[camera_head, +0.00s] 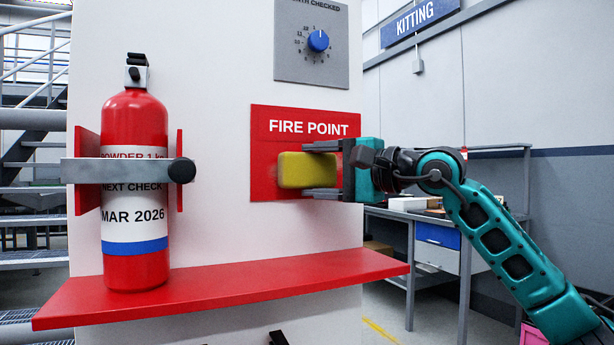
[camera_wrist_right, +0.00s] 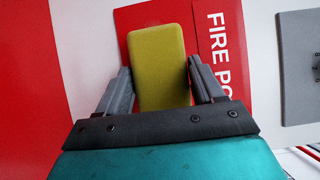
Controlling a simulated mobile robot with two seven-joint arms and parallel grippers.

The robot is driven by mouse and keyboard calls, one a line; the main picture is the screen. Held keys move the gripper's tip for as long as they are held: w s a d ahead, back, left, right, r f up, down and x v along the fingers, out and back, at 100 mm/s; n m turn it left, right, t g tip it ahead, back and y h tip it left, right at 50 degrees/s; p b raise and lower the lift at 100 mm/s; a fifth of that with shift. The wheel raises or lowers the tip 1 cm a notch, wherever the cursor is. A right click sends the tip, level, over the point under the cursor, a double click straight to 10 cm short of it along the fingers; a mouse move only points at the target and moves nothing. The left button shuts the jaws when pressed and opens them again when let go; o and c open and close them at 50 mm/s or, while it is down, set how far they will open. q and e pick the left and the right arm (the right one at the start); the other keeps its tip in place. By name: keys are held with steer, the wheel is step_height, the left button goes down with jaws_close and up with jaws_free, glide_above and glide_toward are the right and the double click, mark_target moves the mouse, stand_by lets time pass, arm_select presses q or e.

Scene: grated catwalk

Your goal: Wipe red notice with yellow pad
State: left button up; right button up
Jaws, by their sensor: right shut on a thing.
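The red notice (camera_head: 268,124) with "FIRE POINT" in white letters is on the white panel, above the red shelf. It also shows in the right wrist view (camera_wrist_right: 236,50), turned on its side. My right gripper (camera_head: 320,171) reaches in from the right and is shut on the yellow pad (camera_head: 297,170). The pad also shows between the fingers in the right wrist view (camera_wrist_right: 158,65). The pad is in front of the notice's lower part and hides some of it. I cannot tell for sure whether it touches the notice. My left gripper is not in view.
A red fire extinguisher (camera_head: 135,130) stands on the red shelf (camera_head: 230,287), held by a grey strap (camera_head: 90,171) with a black knob. A grey dial plate (camera_head: 338,65) with a blue knob is above the notice. A workbench (camera_head: 466,255) stands behind my right arm.

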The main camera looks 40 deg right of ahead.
mark_target(291, 168)
steer(key=shift+s+d+b, duration=0.15)
steer(key=shift+d, duration=0.65)
steer(key=shift+s+d+b, duration=0.15)
steer(key=shift+d, duration=0.6)
steer(key=shift+s+d+p, duration=0.35)
steer(key=shift+d+p, duration=0.1)
steer(key=shift+d, duration=0.45)
steer(key=shift+w+a+r+p, duration=0.1)
steer(key=shift+w+a+p, duration=0.1)
steer(key=shift+a+p, duration=0.3)
steer(key=shift+w+a+r+p, duration=0.15)
steer(key=shift+a+p, duration=0.15)
steer(key=shift+a, duration=0.35)
steer(key=shift+w+a+f+p, duration=0.2)
steer(key=shift+a+p, duration=0.2)
steer(key=shift+a, duration=0.3)
steer(key=a+p, duration=0.2)
steer(key=shift+w+a, duration=0.3)
steer(key=shift+a, duration=0.1)
steer(key=shift+w+a, duration=0.1)
steer(key=shift+a, duration=0.4)
steer(key=shift+w+a+r+p, duration=0.15)
steer(key=shift+w+a+p, duration=0.05)
steer(key=shift+a+p, duration=0.8)
steer(key=shift+w+a+p, duration=0.25)
steer(key=shift+a+p, duration=0.3)
steer(key=shift+a, duration=0.2)
steer(key=shift+f, duration=0.2)
